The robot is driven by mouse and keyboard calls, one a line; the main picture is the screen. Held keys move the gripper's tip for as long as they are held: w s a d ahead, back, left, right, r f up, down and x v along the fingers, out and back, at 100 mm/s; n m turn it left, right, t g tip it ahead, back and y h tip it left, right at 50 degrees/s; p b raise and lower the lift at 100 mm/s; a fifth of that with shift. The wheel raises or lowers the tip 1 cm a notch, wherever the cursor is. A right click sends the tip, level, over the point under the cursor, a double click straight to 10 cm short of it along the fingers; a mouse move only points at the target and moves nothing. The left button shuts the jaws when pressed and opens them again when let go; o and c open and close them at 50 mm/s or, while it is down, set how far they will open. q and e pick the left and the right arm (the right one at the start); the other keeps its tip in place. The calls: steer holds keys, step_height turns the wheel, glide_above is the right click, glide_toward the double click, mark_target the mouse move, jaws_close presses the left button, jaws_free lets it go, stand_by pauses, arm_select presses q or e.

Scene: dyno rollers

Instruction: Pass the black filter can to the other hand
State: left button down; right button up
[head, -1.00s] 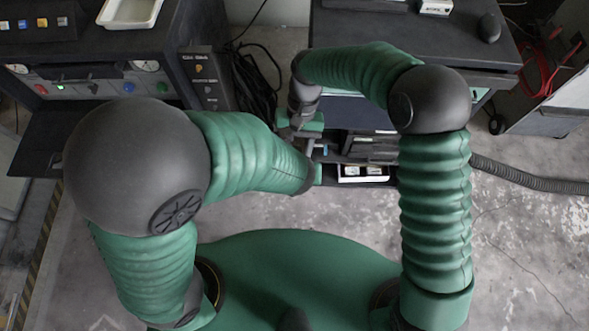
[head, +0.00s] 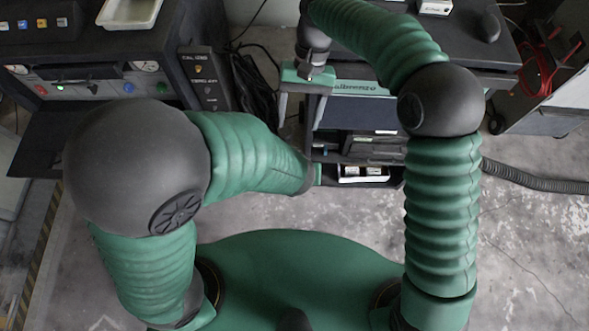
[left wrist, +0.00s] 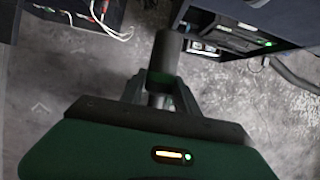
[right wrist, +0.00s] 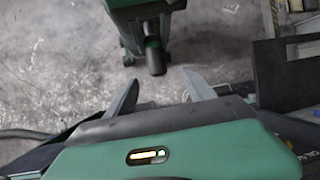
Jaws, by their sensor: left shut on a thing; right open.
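The black filter can (left wrist: 168,52) is a dark cylinder between the fingers of my left gripper (left wrist: 160,85) in the left wrist view. My left gripper is shut on it. The can (right wrist: 155,60) also shows in the right wrist view, sticking out of the left gripper (right wrist: 147,35). My right gripper (right wrist: 160,82) is open and empty, its fingers spread, with a gap between it and the can. In the head view the right gripper (head: 297,98) is in front of the dark cart. There the can is hidden, and the left gripper is mostly hidden behind its own arm.
A dark cart (head: 360,112) with shelves stands ahead, with small white-topped items (head: 362,172) on its low shelf. A control console (head: 90,75) with a white tray (head: 130,10) stands at the left. A grey hose (head: 535,180) lies on the right. The concrete floor between is clear.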

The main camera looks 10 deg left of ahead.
arm_select(q)
steer(key=shift+w+a, duration=0.1)
steer(key=shift+s+d+r, duration=0.1)
steer(key=shift+s+d, duration=0.15)
steer(key=shift+d, duration=0.05)
steer(key=shift+w+a, duration=0.25)
steer(key=shift+a, duration=0.05)
arm_select(e)
steer(key=s+d+f+t, duration=0.2)
steer(key=s+d, duration=0.1)
steer(key=d, duration=0.4)
steer(key=s+d+f+m+t, duration=0.1)
steer(key=s+d, duration=0.3)
steer(key=d, duration=0.4)
steer(key=s+d+f+t+h, duration=0.1)
steer(key=s+d+f+t, duration=0.1)
steer(key=d, duration=0.5)
steer(key=shift+s+d+f+t, duration=0.4)
steer(key=shift+s+t, duration=0.35)
steer(key=shift+t, duration=0.35)
arm_select(q)
steer(key=shift+s, duration=0.1)
